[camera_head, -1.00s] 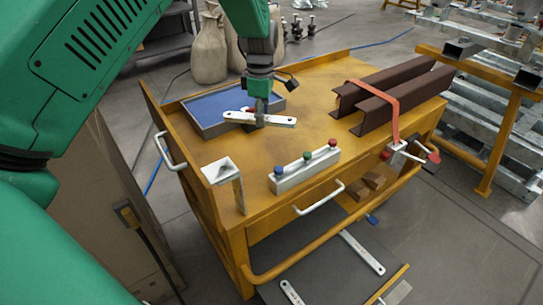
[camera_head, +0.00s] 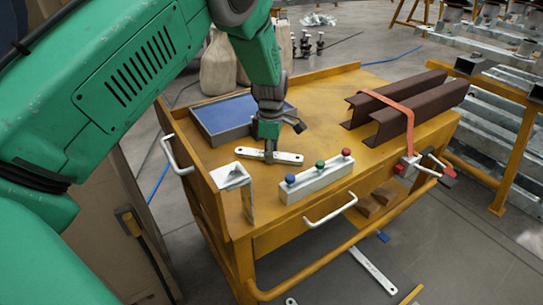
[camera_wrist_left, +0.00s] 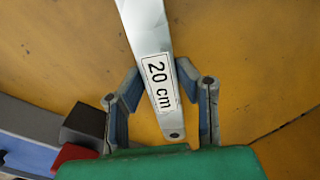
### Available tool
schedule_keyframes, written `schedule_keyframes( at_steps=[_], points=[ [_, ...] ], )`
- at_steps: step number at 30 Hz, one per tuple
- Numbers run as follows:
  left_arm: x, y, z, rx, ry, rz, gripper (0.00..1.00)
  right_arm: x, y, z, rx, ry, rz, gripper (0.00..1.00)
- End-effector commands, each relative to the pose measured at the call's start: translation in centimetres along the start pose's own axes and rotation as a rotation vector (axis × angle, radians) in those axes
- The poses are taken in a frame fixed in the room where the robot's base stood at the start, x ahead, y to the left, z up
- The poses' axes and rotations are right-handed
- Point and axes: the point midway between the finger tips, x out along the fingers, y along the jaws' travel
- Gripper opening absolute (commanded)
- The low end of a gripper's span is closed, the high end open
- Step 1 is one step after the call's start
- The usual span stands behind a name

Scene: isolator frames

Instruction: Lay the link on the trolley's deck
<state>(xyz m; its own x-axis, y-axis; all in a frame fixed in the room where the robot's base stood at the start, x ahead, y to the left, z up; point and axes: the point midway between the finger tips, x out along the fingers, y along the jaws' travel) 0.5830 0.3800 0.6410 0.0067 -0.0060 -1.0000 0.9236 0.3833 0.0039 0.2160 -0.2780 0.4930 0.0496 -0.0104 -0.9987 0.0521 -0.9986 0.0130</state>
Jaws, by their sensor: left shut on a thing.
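The link is a flat pale bar (camera_head: 288,157) with a hole near its end. The left wrist view shows it with a "20 cm" label (camera_wrist_left: 152,45). My left gripper (camera_head: 269,153) points down and is shut on it, its fingers (camera_wrist_left: 163,105) on either side of the bar. The link lies level over the yellow trolley's deck (camera_head: 330,90), between the blue-lined tray and the knobbed block. Whether it touches the deck I cannot tell. My right gripper is not in view.
On the deck are the blue-lined tray (camera_head: 228,113), a white block with blue, green and red knobs (camera_head: 318,183), a white bracket (camera_head: 231,176) at the near left corner, and two brown beams with an orange strap (camera_head: 412,108). Deck right of the link is clear. Another pale bar (camera_head: 372,270) lies below.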

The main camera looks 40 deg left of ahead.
Motion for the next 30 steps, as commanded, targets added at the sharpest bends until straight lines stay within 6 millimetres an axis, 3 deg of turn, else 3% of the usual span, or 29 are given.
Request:
schedule_keyframes(
  at_steps=[2,3,4,5,17,30],
  points=[
    [0.0,-0.1,0.1,-0.001,0.002,-0.002,0.00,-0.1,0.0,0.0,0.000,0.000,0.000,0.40],
    [0.1,-0.2,0.1,-0.001,0.003,-0.005,0.35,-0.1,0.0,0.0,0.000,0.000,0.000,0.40],
    [0.1,-0.2,0.1,-0.001,0.003,-0.005,0.45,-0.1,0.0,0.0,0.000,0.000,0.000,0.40],
    [0.1,-0.2,0.1,-0.001,0.003,-0.005,0.49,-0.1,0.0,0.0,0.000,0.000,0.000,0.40],
    [-0.7,-0.1,-0.1,-0.001,0.001,-0.004,0.49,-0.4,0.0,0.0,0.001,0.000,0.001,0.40],
    [-9.5,-0.1,0.1,0.001,0.002,-0.002,0.49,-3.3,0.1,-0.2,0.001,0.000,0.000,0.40]
  ],
)
